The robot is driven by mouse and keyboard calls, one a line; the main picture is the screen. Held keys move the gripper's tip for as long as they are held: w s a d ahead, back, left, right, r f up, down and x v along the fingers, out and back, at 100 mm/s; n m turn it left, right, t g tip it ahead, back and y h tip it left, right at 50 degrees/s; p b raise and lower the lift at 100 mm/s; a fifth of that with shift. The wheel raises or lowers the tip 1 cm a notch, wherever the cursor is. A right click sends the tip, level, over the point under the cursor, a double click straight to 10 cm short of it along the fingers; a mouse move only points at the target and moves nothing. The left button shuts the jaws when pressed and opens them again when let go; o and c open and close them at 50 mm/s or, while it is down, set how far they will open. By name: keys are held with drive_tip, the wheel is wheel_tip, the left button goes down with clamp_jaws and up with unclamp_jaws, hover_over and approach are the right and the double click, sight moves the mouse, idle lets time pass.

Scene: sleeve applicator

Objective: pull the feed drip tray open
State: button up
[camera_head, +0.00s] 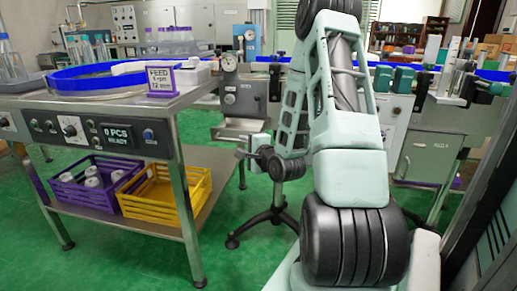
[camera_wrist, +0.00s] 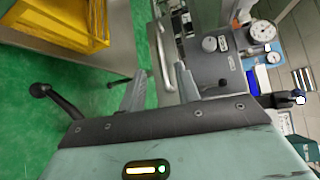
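The feed drip tray (camera_head: 236,131) is a shallow grey metal tray low on the front of the gauge unit. In the wrist view a pale metal bar handle (camera_wrist: 162,52) runs up and down the picture, beside the grey machine front. My gripper (camera_wrist: 159,75) is open, with its two grey fingers apart and the bar showing between them. I cannot tell whether the fingers touch it or how deep the bar sits between them. In the head view my gripper (camera_head: 242,154) is small and partly merged with the wrist, just below the tray.
The gauge unit (camera_head: 243,92) has a dial and knob. A steel table (camera_head: 120,104) with a FEED sign (camera_head: 161,78) stands to the left. A purple crate (camera_head: 66,190) and a yellow crate (camera_head: 188,199) sit on its lower shelf. A black stand foot (camera_head: 258,217) is below.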

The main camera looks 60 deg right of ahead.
drive_tip(key=p+v, duration=0.8)
drive_tip(key=p, duration=0.5)
drive_tip(key=shift+s, duration=0.2)
drive_tip(key=shift+a, duration=0.1)
